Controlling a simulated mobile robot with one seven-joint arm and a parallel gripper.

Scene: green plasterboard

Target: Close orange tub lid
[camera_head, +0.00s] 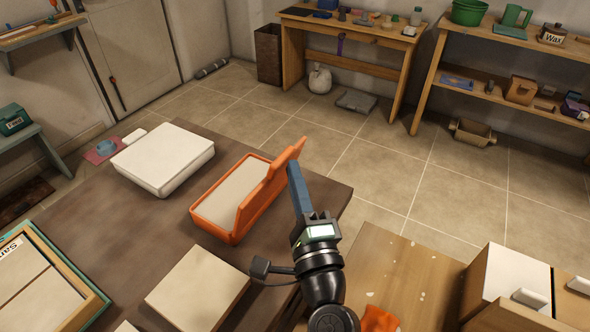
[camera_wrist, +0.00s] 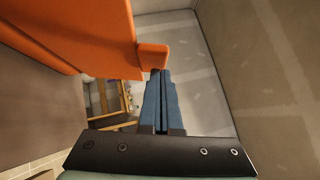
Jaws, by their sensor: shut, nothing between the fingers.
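The orange tub (camera_head: 225,236) sits on the brown table, with a pale surface inside it. Its orange lid (camera_head: 262,190) stands raised and tilted along the tub's right side, with a tab at its upper far end. My gripper (camera_head: 293,166) has long blue fingers pressed together with nothing between them. The fingertips are just right of the lid, close to its tab. In the wrist view the lid (camera_wrist: 70,30) fills the upper left, and the tips of my gripper (camera_wrist: 160,74) overlap the tab's lower edge. I cannot tell whether they touch it.
A white closed box (camera_head: 163,158) stands left of the tub. A pale flat block (camera_head: 198,287) lies in front of it, and a framed tray (camera_head: 50,285) is at the left. White boxes (camera_head: 513,275) stand at the lower right. Open floor lies beyond the table's right edge.

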